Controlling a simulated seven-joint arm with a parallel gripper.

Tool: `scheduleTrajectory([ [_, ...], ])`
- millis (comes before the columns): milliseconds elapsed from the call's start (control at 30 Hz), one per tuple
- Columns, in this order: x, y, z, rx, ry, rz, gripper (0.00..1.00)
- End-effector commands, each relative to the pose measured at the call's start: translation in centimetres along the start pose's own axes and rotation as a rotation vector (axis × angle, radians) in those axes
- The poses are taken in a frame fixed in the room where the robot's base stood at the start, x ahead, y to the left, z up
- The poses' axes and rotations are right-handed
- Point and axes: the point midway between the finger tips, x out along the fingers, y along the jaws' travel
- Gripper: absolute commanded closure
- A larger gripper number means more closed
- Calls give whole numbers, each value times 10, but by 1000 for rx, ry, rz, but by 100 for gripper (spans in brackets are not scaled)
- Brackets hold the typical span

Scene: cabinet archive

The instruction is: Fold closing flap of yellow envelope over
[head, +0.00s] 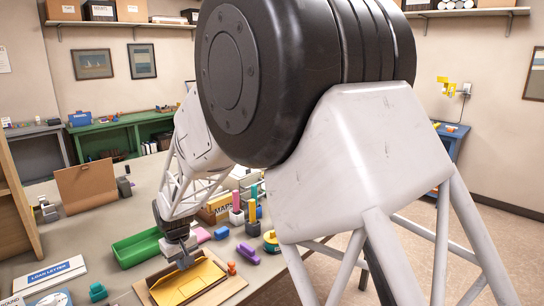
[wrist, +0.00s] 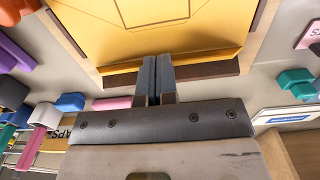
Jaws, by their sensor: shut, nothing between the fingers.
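The yellow envelope (head: 187,287) lies on a brown board (head: 238,281) at the front of the table. Fold lines show on its face. In the wrist view the envelope (wrist: 120,22) fills the top, and a narrow yellow strip (wrist: 205,61) runs along its edge nearest my gripper, looking partly raised. My gripper (head: 184,264) points down at the envelope's far edge. In the wrist view my gripper (wrist: 159,62) has its two blue-grey fingers together and empty, with the tips at the strip. I cannot tell whether they touch it.
A green tray (head: 137,249) stands behind the envelope to the left. A purple block (head: 248,254), a small orange piece (head: 231,268) and a green-yellow tape roll (head: 271,241) lie to the right. A teal piece (head: 98,292) and a loan letter (head: 50,274) lie to the left.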

Motion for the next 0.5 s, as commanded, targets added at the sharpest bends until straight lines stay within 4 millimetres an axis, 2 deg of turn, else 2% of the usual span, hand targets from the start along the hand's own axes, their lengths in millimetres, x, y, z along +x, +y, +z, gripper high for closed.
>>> scheduleTrajectory([
  [500, -32, 0, 0, 0, 2, 0, 100],
])
